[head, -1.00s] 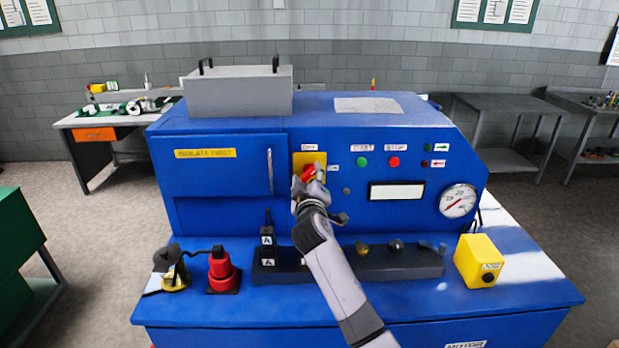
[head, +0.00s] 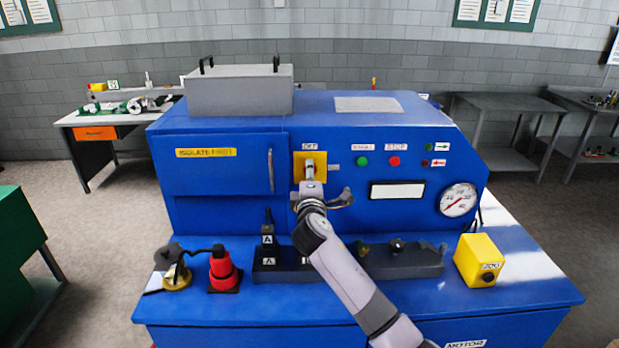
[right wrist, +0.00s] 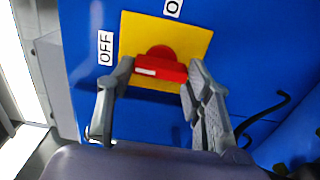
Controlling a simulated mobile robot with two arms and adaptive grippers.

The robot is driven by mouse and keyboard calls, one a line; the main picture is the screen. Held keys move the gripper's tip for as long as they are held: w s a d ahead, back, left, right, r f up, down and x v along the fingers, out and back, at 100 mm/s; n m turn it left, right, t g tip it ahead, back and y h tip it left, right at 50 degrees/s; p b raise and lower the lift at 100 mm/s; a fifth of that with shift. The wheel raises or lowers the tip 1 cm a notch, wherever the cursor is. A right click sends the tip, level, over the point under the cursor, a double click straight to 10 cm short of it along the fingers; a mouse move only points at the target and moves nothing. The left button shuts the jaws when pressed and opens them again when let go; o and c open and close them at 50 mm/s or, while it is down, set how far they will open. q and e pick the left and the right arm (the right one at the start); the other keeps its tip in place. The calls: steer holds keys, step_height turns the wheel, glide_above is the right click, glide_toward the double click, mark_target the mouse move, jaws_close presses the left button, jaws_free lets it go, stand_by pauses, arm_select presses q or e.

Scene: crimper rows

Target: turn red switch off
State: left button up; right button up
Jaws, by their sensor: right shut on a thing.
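The red switch (right wrist: 162,65) sits on a square yellow plate (right wrist: 198,42) on the blue machine's front. In the right wrist view its bar handle lies level, with the white-marked end toward the OFF label (right wrist: 106,48). My right gripper (right wrist: 162,76) has one finger at each end of the handle and is shut on it. In the head view my right gripper (head: 310,172) is in front of the yellow plate (head: 298,160) and hides the red switch. The OFF label (head: 310,146) is above the plate there. My left gripper is not in view.
Right of the plate are a green button (head: 362,161), a red button (head: 394,161) and a gauge (head: 458,200). On the ledge below stand a red plug (head: 222,268), a dark rack (head: 405,264) and a yellow box (head: 479,260).

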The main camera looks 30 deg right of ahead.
steer(key=shift+f+n, duration=0.1)
steer(key=shift+n, duration=0.2)
steer(key=o, duration=1.1)
steer(key=shift+o, duration=0.2)
steer(key=shift+s+a, duration=0.1)
steer(key=v, duration=1.1)
steer(key=shift+s, duration=0.35)
steer(key=shift+a, duration=0.1)
